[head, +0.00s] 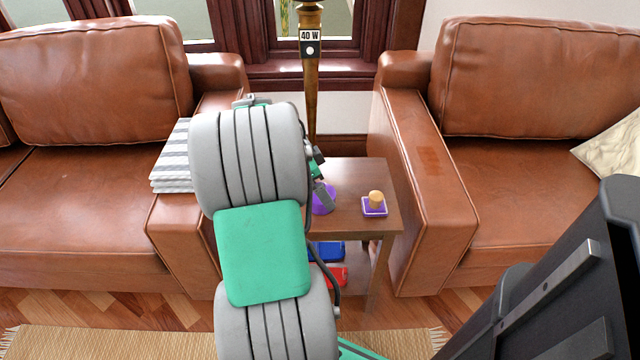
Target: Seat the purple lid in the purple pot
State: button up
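A small square purple piece with a pale rim and a tan knob on top, which looks like the purple lid (368,212), lies on the right part of the wooden side table. A rounded purple thing, which looks like the purple pot (319,207), stands to its left on the same table. My arm hides the pot's left side. The lid is clear of the gripper.
The side table (358,178) stands between two brown leather sofas (60,200) (530,195). A blue thing (328,252) and a red thing (334,278) are on its lower shelf. A lamp pole (310,100) rises behind. A striped folded cloth (170,165) lies on the left armrest.

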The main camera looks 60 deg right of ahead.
jog(key=shift+r, duration=0.15)
jog(key=p+v, duration=0.2)
jog(key=v, duration=0.5)
jog(key=shift+w+a+r, duration=0.1)
jog(key=shift+a+r, duration=0.05)
jog(key=shift+r, duration=0.15)
